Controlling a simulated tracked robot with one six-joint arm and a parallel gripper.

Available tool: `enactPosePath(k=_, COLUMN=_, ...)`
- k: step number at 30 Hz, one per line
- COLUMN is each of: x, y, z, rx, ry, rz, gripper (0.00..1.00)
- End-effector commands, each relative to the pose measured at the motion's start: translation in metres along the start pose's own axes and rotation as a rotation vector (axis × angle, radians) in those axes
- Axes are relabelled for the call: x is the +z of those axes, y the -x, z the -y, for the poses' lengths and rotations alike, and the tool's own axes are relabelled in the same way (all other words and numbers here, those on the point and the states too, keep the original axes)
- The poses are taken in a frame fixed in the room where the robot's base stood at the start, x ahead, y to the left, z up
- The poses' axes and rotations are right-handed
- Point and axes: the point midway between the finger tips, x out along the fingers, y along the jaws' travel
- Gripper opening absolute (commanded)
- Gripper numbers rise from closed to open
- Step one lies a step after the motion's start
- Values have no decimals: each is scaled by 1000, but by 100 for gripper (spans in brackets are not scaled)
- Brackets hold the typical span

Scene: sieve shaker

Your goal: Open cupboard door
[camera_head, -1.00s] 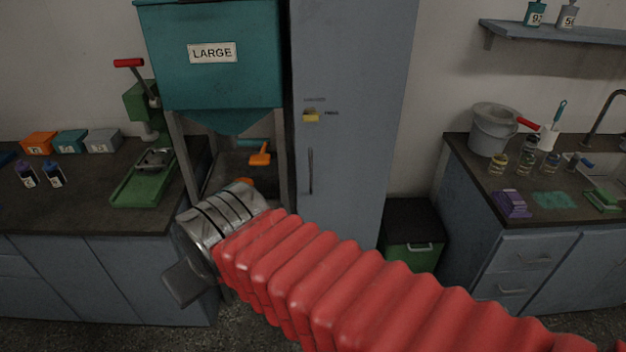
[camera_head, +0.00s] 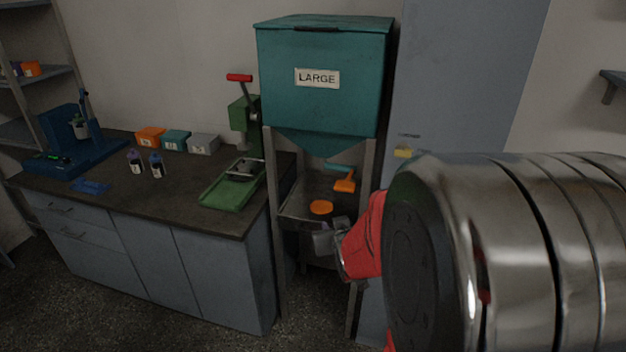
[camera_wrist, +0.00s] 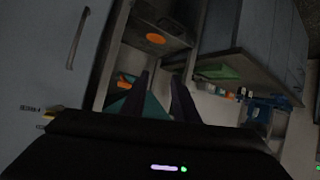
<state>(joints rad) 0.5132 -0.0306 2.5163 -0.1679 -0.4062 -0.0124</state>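The tall grey-blue cupboard (camera_head: 460,75) stands right of the teal hopper in the head view, its door shut. A small yellow tag (camera_head: 403,152) is on its front. My arm hides its lower front and handle there. In the wrist view the picture is turned over; the cupboard door (camera_wrist: 40,45) fills the left side and its slim bar handle (camera_wrist: 77,38) shows near the top. My gripper (camera_wrist: 160,88) shows two dark fingers apart, with nothing between them, right of the handle and not touching it. In the head view, a grey piece of my arm's end shows before the hopper stand.
The teal hopper (camera_head: 325,70) marked LARGE stands on a metal frame (camera_head: 272,190) close left of the cupboard. Further left is a dark counter (camera_head: 105,195) with a green press (camera_head: 240,120), boxes and bottles. Open floor (camera_head: 110,325) lies in front of the counter.

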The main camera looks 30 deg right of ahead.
Motion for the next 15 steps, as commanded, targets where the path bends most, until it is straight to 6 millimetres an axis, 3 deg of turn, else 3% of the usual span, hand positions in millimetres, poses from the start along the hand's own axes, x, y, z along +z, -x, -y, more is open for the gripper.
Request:
enactPosePath(k=6, x=20, y=-29, z=-46, rx=53, ry=-35, rz=-104, gripper=27)
enactPosePath(k=15, x=53, y=-44, z=-104, rx=121, ry=-90, rz=-264, gripper=27)
